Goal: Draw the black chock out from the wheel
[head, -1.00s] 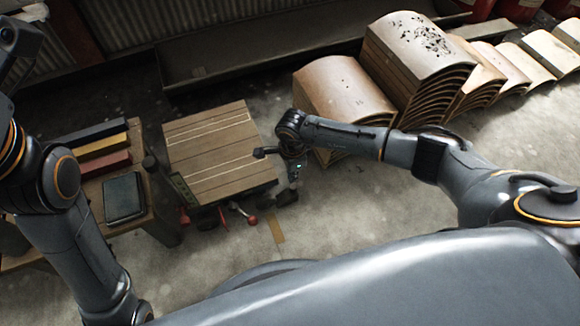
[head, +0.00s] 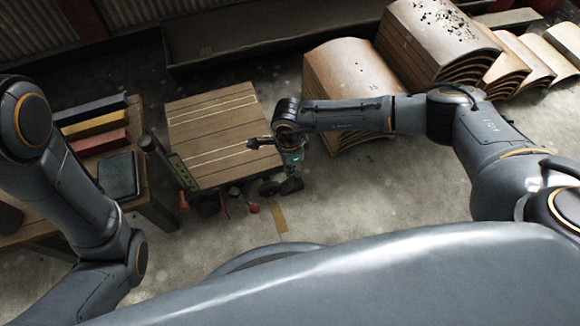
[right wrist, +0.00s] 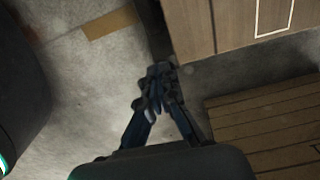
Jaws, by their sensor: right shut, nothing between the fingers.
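A low wooden plank cart (head: 215,125) with white lines stands in the middle of the head view. Dark wheel-like shapes (head: 269,187) show low at its near right corner. I cannot tell the black chock apart from the wheel there. My right gripper (head: 292,186) points down just right of that corner, close to the floor. In the right wrist view its fingers (right wrist: 159,88) are together with nothing seen held, beside the cart's edge (right wrist: 205,45). My left arm shows at the left, but its gripper is out of view.
Stacks of curved wooden panels (head: 345,80) stand behind and right of my right arm. A side table (head: 143,195) with coloured bars (head: 95,122) and a dark tray (head: 119,175) is at the left. Tan tape (head: 277,215) lies on the bare floor. Red knobs (head: 253,207) show at the cart's front.

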